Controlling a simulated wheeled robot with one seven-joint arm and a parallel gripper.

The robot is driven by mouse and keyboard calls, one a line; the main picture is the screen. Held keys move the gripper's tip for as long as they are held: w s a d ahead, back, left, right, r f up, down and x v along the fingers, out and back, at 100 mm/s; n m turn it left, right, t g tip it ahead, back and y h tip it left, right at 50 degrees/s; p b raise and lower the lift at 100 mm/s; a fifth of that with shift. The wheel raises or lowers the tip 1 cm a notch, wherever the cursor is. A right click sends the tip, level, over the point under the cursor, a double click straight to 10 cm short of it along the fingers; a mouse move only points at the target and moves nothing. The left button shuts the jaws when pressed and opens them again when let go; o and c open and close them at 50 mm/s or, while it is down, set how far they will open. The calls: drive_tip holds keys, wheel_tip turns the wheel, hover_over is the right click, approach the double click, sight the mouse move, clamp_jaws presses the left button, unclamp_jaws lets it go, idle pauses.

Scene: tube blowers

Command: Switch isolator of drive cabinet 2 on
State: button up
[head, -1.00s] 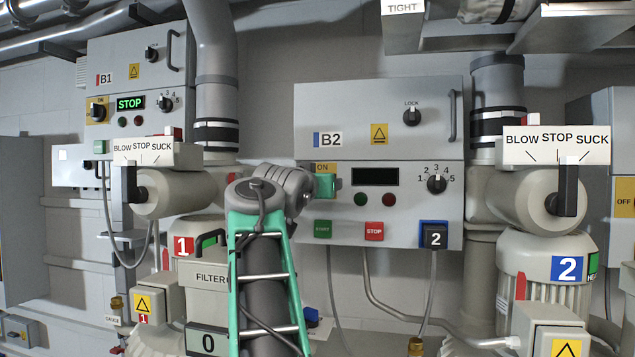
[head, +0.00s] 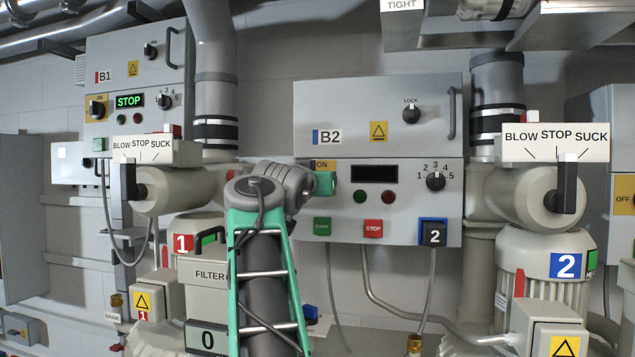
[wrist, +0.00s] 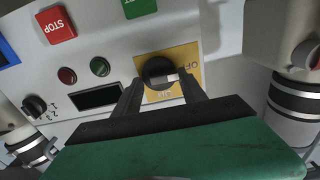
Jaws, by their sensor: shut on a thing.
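Drive cabinet 2 (head: 310,204), labelled B2, hangs at the middle of the head view. Its isolator is a black rotary knob (wrist: 157,70) on a yellow plate (wrist: 184,60) in the wrist view, which is roughly upside down. The knob's white mark points right, towards the OFF lettering; ON is at the plate's bottom edge. My gripper (wrist: 162,80) is shut on the knob, one finger on each side. In the head view my green gripper (head: 326,184) hides the knob, with the plate's ON edge showing above. The cabinet's display (head: 375,174) is dark.
Below and beside the isolator are a green START button (head: 322,226), a red STOP button (head: 373,228) and a speed knob (head: 435,181). A grey pipe (head: 215,60) runs left of the cabinet. Blower 2's lever (head: 567,185) stands to the right.

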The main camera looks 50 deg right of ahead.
drive_tip(key=shift+m, duration=0.3)
drive_tip(key=shift+s+m+b, duration=0.15)
drive_tip(key=shift+m+b, duration=0.9)
drive_tip(key=shift+m, duration=3.3)
drive_tip(key=shift+s+m+b, duration=0.15)
drive_tip(key=shift+m+b, duration=0.85)
drive_tip(key=shift+m, duration=3.35)
drive_tip(key=o, duration=1.3)
drive_tip(key=shift+s+d+f, duration=0.1)
drive_tip(key=shift+o, duration=0.2)
drive_tip(key=shift+f, duration=0.1)
